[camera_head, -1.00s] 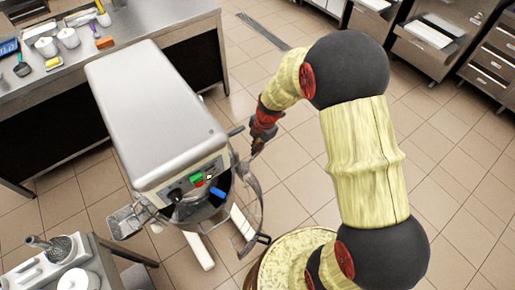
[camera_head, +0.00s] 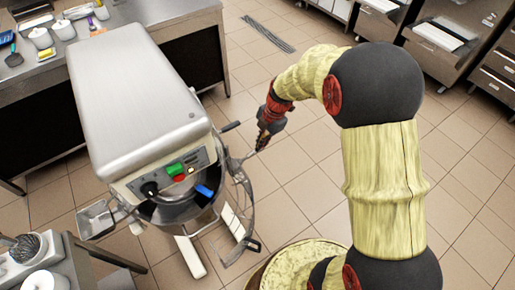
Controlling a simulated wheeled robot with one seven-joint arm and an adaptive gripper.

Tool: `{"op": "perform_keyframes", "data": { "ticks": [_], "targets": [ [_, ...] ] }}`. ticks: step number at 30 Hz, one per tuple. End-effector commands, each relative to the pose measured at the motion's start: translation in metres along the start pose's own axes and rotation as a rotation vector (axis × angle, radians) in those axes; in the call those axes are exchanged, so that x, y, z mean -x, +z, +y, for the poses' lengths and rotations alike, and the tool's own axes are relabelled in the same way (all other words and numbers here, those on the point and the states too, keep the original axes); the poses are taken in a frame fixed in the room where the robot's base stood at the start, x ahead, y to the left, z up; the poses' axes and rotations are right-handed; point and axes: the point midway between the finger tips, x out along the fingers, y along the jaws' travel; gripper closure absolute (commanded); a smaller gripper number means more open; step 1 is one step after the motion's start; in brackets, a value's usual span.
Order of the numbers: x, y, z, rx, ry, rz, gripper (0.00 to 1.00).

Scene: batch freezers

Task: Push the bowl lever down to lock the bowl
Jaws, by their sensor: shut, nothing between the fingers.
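The mixer (camera_head: 137,90) stands at the left, with a grey housing and a control panel with green and red buttons (camera_head: 178,172). Its metal bowl (camera_head: 183,210) sits below the head. A dark lever (camera_head: 231,127) sticks out from the machine's right side, near my gripper; I cannot tell for sure that it is the bowl lever. A curved bowl guard (camera_head: 246,205) hangs at the bowl's right. My gripper (camera_head: 260,146) is shut and empty, pointing down just right of the machine and apart from the dark lever. Its fingertips are small and hard to see.
A metal worktable (camera_head: 190,14) with several containers runs along the back left. A low table (camera_head: 85,262) with utensils is at the lower left. Drawer cabinets (camera_head: 445,50) stand at the upper right. The tiled floor (camera_head: 310,200) right of the machine is open.

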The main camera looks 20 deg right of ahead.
Motion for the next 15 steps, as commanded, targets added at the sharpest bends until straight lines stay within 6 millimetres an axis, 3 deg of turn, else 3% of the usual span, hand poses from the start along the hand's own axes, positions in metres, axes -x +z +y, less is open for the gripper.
{"op": "perform_keyframes", "data": {
  "ticks": [3, 15],
  "targets": [
    [-0.013, 0.008, -0.003, 0.0, 0.002, -0.002, 1.0],
    [-0.03, 0.019, -0.006, 0.0, 0.001, -0.001, 1.0]
  ]
}}
